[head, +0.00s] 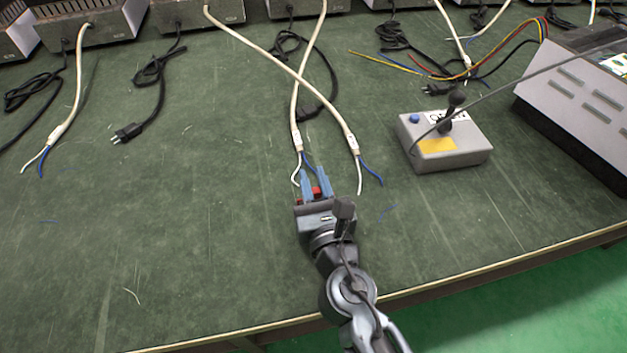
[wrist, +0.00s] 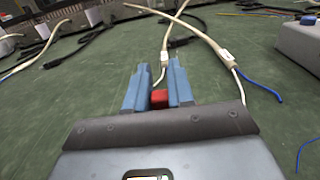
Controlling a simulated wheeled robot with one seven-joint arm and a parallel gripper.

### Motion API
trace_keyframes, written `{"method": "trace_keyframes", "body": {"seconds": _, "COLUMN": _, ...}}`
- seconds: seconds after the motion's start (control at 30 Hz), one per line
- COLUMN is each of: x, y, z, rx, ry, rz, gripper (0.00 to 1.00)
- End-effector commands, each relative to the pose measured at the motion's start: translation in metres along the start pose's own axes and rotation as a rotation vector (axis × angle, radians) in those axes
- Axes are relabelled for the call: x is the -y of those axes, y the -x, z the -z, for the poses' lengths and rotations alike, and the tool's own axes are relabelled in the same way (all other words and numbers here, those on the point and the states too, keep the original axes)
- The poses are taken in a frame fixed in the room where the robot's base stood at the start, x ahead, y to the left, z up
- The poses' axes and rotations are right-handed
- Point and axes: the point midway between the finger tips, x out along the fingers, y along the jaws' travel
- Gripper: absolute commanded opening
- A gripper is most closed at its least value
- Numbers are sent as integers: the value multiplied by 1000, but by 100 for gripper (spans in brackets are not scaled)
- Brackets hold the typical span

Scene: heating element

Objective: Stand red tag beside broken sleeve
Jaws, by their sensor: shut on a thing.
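My gripper (head: 316,186) reaches in over the green bench from the front, its blue fingers close together. In the wrist view, my gripper (wrist: 159,90) is shut on the red tag (wrist: 159,98), a small red block between the blue fingers. The red tag (head: 317,192) also shows in the head view. Just beyond the fingertips lie the ends of two white sleeved cables, the left sleeve (head: 297,141) and the right sleeve (head: 353,144), with white and blue wires coming out. I cannot tell which sleeve is broken. Whether the tag touches the bench is hidden.
A grey control box (head: 443,140) with a black lever stands to the right. A larger grey unit (head: 580,100) is at the far right. Grey boxes with cables line the back. A black plug (head: 127,132) lies left.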

Motion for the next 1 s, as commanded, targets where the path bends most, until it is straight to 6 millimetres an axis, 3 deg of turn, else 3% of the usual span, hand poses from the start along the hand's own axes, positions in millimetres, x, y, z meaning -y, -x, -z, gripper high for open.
{"method": "trace_keyframes", "body": {"seconds": 0.03, "x": 0, "y": 0, "z": 3, "rx": 0, "ry": 0, "rz": 0, "gripper": 0}}
{"method": "trace_keyframes", "body": {"seconds": 0.07, "x": 0, "y": 0, "z": 2, "rx": 0, "ry": 0, "rz": 0, "gripper": 25}}
{"method": "trace_keyframes", "body": {"seconds": 0.3, "x": 0, "y": 0, "z": 2, "rx": 0, "ry": 0, "rz": 0, "gripper": 48}}
{"method": "trace_keyframes", "body": {"seconds": 0.67, "x": 0, "y": 3, "z": -2, "rx": -1, "ry": 0, "rz": 0, "gripper": 48}}
{"method": "trace_keyframes", "body": {"seconds": 1.0, "x": 0, "y": 68, "z": 1, "rx": -3, "ry": 0, "rz": 0, "gripper": 48}}
